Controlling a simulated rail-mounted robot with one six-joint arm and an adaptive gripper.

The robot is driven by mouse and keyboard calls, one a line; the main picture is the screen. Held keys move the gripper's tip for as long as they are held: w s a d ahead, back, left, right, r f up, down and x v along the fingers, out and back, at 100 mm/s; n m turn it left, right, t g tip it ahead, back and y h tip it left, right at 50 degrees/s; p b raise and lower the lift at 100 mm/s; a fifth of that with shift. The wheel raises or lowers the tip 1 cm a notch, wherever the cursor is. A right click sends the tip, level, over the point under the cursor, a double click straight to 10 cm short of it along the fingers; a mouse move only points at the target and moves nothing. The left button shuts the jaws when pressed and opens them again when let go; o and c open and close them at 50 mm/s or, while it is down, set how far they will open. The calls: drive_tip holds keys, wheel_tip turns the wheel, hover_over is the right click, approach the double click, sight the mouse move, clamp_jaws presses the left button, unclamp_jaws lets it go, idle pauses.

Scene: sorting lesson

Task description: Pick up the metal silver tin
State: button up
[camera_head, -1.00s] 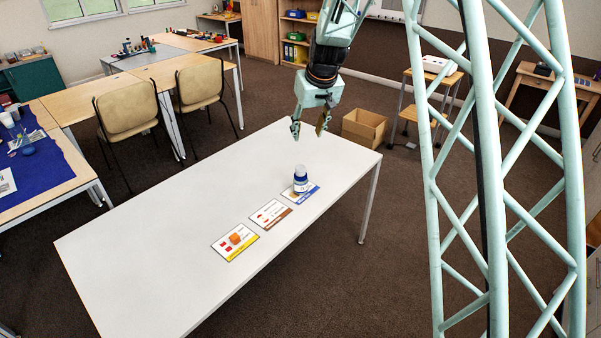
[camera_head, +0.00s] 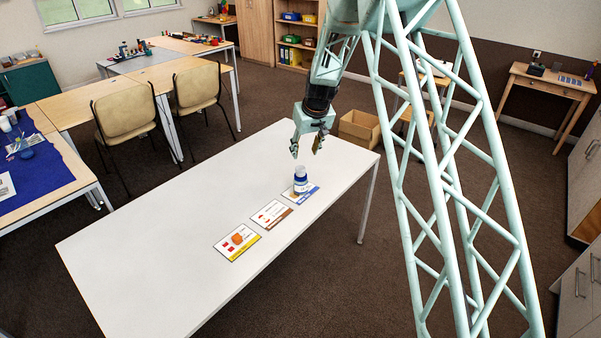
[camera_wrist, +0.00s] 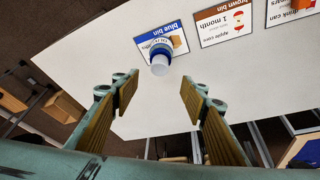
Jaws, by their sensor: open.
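I cannot make out a clear silver tin. My gripper (camera_head: 307,148) is open and empty, above the table and a little beyond the jar. In the wrist view its two fingers (camera_wrist: 157,92) are wide apart, with bare white table between them.
A brown-bin card (camera_head: 271,215) and a yellow-bin card (camera_head: 237,243) with a small orange item lie beside the blue card. The rest of the white table (camera_head: 180,220) is bare. A cardboard box (camera_head: 359,129) stands on the floor behind it. Chairs (camera_head: 124,102) stand to the left.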

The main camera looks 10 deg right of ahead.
drive_tip(key=shift+f, duration=0.15)
approach(301, 168)
drive_tip(key=shift+x, duration=2.45)
drive_tip(key=shift+a+f, duration=0.1)
drive_tip(key=shift+b+x, duration=0.3)
drive_tip(key=shift+x, duration=2.15)
drive_tip(key=shift+c, duration=0.3)
drive_tip(key=c, duration=0.8)
